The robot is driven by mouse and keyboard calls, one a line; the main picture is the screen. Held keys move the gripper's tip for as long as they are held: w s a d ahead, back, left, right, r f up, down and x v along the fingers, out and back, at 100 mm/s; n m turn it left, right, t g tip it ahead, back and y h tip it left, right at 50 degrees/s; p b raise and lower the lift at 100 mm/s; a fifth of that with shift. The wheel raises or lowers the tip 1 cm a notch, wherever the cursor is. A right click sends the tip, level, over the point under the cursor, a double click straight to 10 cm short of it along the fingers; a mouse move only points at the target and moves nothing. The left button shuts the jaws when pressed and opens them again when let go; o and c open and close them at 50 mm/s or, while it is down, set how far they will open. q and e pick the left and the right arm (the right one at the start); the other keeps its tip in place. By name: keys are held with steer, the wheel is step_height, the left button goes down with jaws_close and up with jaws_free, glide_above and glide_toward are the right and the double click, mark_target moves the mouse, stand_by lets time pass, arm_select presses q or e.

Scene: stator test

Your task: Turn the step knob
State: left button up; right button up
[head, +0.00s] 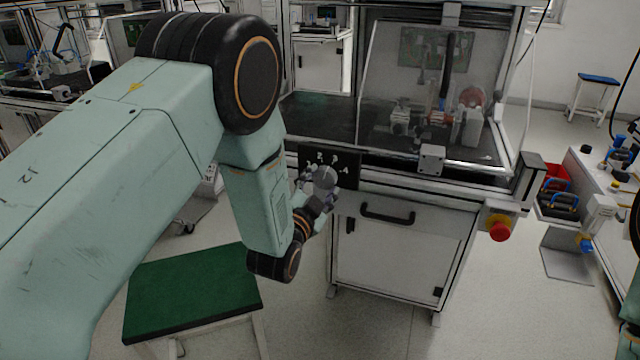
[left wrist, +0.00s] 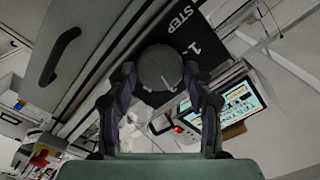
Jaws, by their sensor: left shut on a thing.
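The step knob (head: 325,177) is a round grey knob on a black panel (head: 347,179) at the front of the test bench. White numerals stand around it on the panel. In the left wrist view the knob (left wrist: 160,68) shows end-on, with "STEP" and "1" on the black panel (left wrist: 205,40). My left gripper (head: 318,184) is at the panel, shut on the knob. In the left wrist view my left gripper (left wrist: 160,82) has one finger on each side of the knob. My right gripper is not in view.
A drawer handle (head: 387,215) is on the bench front, right of the knob. A red button (head: 499,231) sits on the bench's right corner. A green-topped stool (head: 190,290) stands below my left arm. A clear cover (head: 420,80) with a fixture is above the bench top.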

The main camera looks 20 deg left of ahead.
arm_select(q)
steer(key=shift+m, duration=0.5)
steer(key=o, duration=1.2)
steer(key=s, duration=1.2)
steer(key=shift+a, duration=0.2)
